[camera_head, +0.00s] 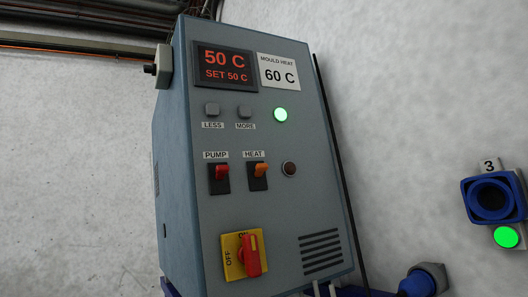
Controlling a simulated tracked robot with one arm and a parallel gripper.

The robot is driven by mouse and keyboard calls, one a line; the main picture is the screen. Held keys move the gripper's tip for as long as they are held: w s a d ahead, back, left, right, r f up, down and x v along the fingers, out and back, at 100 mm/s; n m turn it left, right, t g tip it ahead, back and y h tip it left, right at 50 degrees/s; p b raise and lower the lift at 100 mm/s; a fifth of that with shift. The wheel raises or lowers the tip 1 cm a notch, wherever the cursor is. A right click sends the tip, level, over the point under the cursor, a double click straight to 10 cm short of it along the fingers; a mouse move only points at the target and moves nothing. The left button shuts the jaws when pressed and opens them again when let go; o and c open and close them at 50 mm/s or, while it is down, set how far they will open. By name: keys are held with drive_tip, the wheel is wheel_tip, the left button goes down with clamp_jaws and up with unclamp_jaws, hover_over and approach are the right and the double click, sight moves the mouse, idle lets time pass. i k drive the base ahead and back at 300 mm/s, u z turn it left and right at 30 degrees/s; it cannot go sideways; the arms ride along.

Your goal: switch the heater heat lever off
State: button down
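The heater (270,120) is a tall grey-blue box, tilted in the picture. Its orange heat lever (260,169), under the label HEAT, sits at the upper part of its black plate and appears to be up. The red pump lever (221,171) to its left, under PUMP, looks the same. A dark, unlit round lamp (289,169) is right of the heat lever. The display (225,66) reads 50 C and SET 50 C. My gripper is not in view, and nothing covers the heat lever.
A red rotary switch (250,256) on a yellow OFF/ON plate juts out below the levers. LESS (212,109) and MORE (245,112) buttons are above them. A MOULD HEAT 60 C sign (279,72) is beside the display. A blue port (491,199) marked 3 is at right.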

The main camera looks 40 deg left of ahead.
sight(260, 167)
drive_tip(key=u, duration=0.1)
drive_tip(key=i, duration=0.95)
drive_tip(key=z, duration=0.1)
